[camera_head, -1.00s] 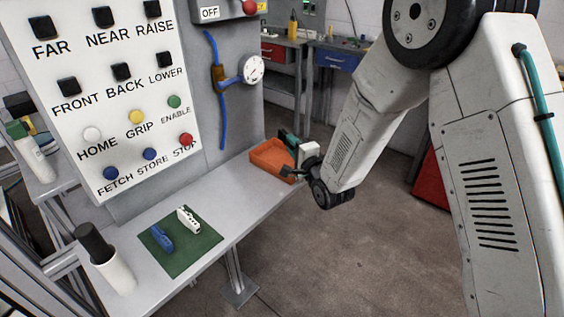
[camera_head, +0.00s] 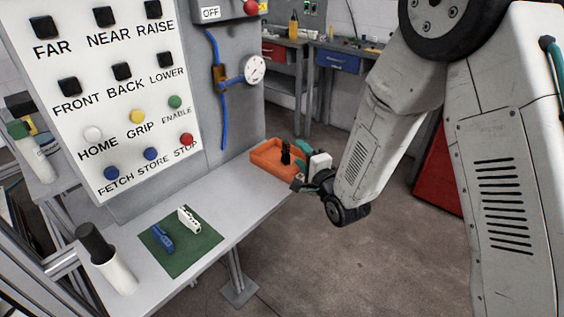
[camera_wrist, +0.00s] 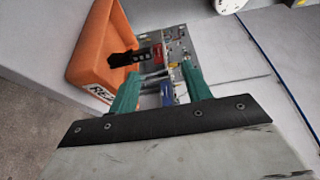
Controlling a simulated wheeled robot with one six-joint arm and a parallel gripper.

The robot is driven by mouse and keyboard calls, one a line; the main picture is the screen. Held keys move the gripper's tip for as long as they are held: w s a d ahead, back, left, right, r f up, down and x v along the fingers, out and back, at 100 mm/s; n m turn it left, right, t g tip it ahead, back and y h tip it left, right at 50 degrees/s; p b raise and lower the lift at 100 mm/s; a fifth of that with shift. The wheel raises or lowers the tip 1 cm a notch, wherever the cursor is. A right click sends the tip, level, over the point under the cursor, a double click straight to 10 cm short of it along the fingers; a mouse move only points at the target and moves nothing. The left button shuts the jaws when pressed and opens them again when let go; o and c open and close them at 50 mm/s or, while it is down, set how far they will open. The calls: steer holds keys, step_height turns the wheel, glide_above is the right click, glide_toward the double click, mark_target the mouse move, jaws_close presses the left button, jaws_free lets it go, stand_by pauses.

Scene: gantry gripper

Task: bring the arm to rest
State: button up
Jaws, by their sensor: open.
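My arm reaches in from the right in the head view. My gripper (camera_head: 298,170), with green fingers, is at the right edge of the orange tray (camera_head: 262,158). In the wrist view my gripper (camera_wrist: 160,80) has its two green fingers apart, with nothing clearly held between them. The orange tray (camera_wrist: 88,50) lies just beyond them on the left. A black part with holes (camera_wrist: 134,58) shows at the tray, near the left fingertip; it also shows in the head view (camera_head: 286,150). Whether a finger touches it I cannot tell.
A grey bench (camera_head: 222,200) carries a green mat (camera_head: 192,255) with a blue part (camera_head: 161,238) and a white part (camera_head: 188,219). A button panel (camera_head: 100,130) rises behind it. A white cylinder with a black top (camera_head: 115,275) stands front left. Open floor (camera_head: 330,260) lies right.

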steer(key=v, duration=0.2)
steer(key=shift+s+d, duration=0.2)
steer(key=shift+w, duration=0.1)
steer(key=s+d+r+n+g+h, duration=0.3)
steer(key=s+d+r, duration=0.15)
steer(key=d, duration=0.25)
steer(key=s+d+r+n+g+h, duration=0.3)
steer(key=d+r+h, duration=0.15)
steer(key=d, duration=0.35)
steer(key=s+d+r+n+g, duration=0.2)
steer(key=s+g, duration=0.1)
steer(key=s, duration=0.6)
steer(key=s+d+r+n+g, duration=0.2)
steer(key=s+d, duration=0.1)
steer(key=s, duration=0.6)
steer(key=s+d+r+n+g, duration=0.2)
steer(key=s+d+r+g, duration=0.1)
steer(key=s, duration=0.7)
steer(key=shift+g+h, duration=0.3)
steer(key=shift+h, duration=0.15)
